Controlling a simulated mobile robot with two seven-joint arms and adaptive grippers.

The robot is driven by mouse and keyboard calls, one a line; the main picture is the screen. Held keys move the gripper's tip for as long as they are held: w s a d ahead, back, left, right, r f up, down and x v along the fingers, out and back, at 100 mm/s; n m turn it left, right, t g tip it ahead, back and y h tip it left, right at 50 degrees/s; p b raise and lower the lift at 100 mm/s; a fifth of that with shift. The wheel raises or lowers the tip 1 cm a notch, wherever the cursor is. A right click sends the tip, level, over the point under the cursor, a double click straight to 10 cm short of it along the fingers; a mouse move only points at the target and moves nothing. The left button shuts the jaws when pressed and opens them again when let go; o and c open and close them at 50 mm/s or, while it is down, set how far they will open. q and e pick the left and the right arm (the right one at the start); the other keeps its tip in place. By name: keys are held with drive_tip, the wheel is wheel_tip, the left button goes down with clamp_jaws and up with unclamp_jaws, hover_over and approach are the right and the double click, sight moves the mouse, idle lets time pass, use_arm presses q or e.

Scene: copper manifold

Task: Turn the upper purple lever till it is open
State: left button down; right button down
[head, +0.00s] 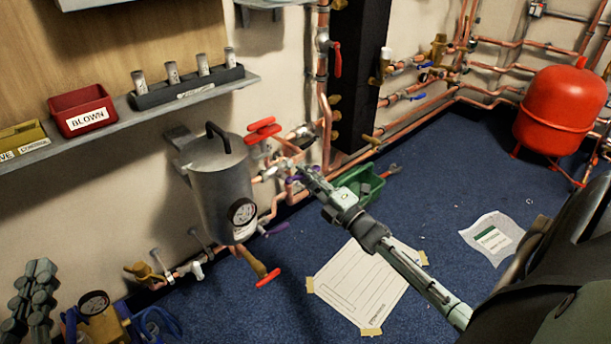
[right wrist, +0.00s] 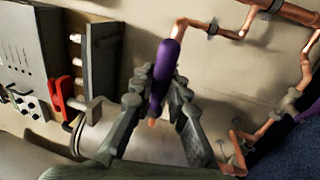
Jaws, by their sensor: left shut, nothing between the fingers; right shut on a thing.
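The upper purple lever (head: 315,171) shows as a small patch of purple at the tip of my right gripper (head: 306,177), beside the grey metal cylinder. In the right wrist view the purple lever (right wrist: 168,65) stands between the two fingers of my right gripper (right wrist: 160,85), which is shut on it. Its pipe-side end is at the top of that view. In the head view the fingers hide most of this lever and its valve. My left gripper (head: 40,266) is shut and empty at the lower left.
The grey cylinder (head: 218,188) with a gauge stands left of my right gripper. A red lever (head: 262,129) is just above, and a green bin (head: 360,184) is just right on the blue floor. A shelf (head: 150,114) with bins runs along the left wall.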

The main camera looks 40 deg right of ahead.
idle(0.3)
drive_tip(key=c, duration=1.5)
unclamp_jaws()
drive_tip(key=v, duration=1.2)
drive_tip(key=shift+s, duration=0.15)
